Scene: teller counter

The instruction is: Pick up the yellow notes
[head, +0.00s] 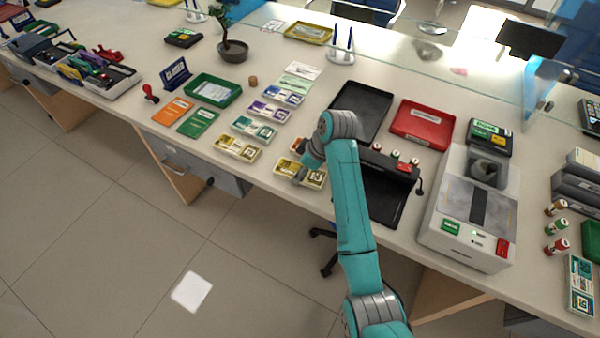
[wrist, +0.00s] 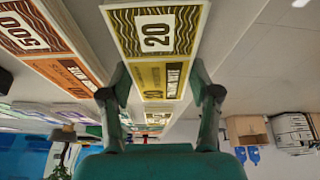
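A yellow note bundle marked 20 (wrist: 158,35) is close in the wrist view, with a dark wavy pattern. My gripper (wrist: 160,78) is open, with one finger on each side of the yellow notes and a gap showing at each side. In the head view, my gripper (head: 300,177) is low over yellow notes (head: 315,178) near the counter's front edge and partly hides them. More yellow notes (head: 238,148) lie to the left in the head view.
An orange bundle (wrist: 45,40) lies beside the yellow one. Green notes (head: 254,130), purple notes (head: 270,112) and blue notes (head: 283,95) lie behind. A black tray (head: 362,108) and a counting machine (head: 470,215) stand to the right. A green tray (head: 213,91) is to the left.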

